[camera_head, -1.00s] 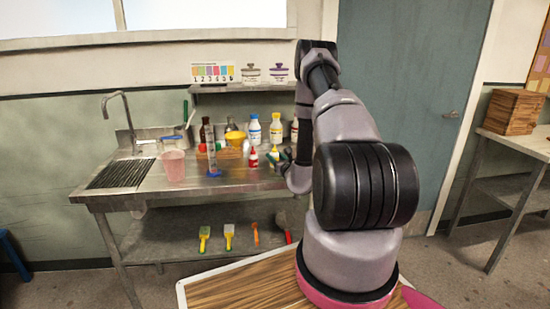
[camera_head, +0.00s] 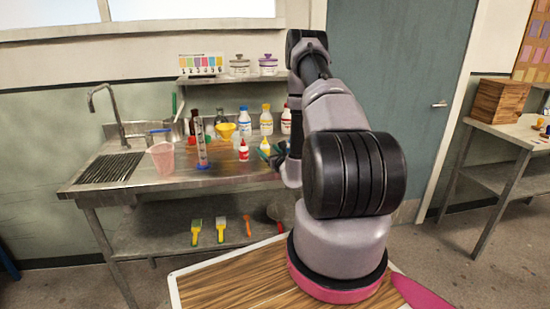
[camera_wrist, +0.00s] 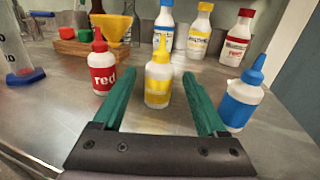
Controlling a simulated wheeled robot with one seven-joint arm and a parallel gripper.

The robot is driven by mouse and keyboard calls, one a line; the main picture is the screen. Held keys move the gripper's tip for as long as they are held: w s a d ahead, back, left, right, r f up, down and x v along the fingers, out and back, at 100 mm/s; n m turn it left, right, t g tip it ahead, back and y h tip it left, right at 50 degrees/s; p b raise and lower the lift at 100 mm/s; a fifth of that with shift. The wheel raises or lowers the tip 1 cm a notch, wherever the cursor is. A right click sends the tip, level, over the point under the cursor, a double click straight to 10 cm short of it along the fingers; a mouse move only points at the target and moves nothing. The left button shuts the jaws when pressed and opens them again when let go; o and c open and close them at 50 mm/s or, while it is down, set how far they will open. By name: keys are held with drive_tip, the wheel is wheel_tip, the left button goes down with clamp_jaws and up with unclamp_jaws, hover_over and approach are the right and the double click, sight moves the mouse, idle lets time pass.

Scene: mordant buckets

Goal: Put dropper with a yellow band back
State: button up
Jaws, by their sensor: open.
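The yellow-banded dropper bottle (camera_wrist: 158,82), white with a yellow cap, stands upright on the steel counter in the wrist view. It also shows in the head view (camera_head: 265,147). My gripper (camera_wrist: 158,76) is open, with one green finger on each side of this bottle in the picture. There are gaps on both sides; I cannot tell how far the bottle lies between the fingers. A red dropper bottle (camera_wrist: 102,68) stands left of it, and a blue one (camera_wrist: 240,100) stands right, close to the right finger. In the head view my gripper (camera_head: 274,154) is partly hidden.
A wooden rack (camera_wrist: 72,47) with coloured caps and a yellow funnel (camera_wrist: 111,27) stands behind left. Larger bottles, such as the red-labelled one (camera_wrist: 237,38), stand behind. A graduated cylinder (camera_head: 202,153), a pink beaker (camera_head: 161,160) and the sink are farther left.

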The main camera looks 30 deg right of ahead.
drive_tip(key=s, duration=0.9)
drive_tip(key=shift+a, duration=0.1)
drive_tip(key=w+a+r+n+y, duration=0.3)
drive_tip(key=a+r+n+y, duration=0.2)
drive_tip(key=a+r+y, duration=0.4)
drive_tip(key=s+a+r+n+g+y, duration=0.4)
drive_tip(key=s+a+r+n+g, duration=0.1)
drive_tip(key=a+r+n+g, duration=0.3)
drive_tip(key=s+a+r+n+g+y, duration=0.45)
drive_tip(key=s+a+r+n, duration=0.2)
drive_tip(key=a+r, duration=0.3)
drive_tip(key=s+r+n+g+h, duration=0.25)
drive_tip(key=s+n+h, duration=0.2)
drive_tip(key=s, duration=0.25)
drive_tip(key=s+r+n+g+h, duration=0.1)
drive_tip(key=s+n+g+h, duration=0.25)
drive_tip(key=s+n, duration=0.2)
drive_tip(key=s+d+r+n+t+h, duration=0.2)
drive_tip(key=s+d+r+t+h, duration=0.1)
drive_tip(key=d+r+t+h, duration=0.4)
drive_tip(key=shift+s+d+r+t, duration=0.35)
drive_tip(key=shift+s+d+r, duration=0.05)
drive_tip(key=shift+d, duration=0.35)
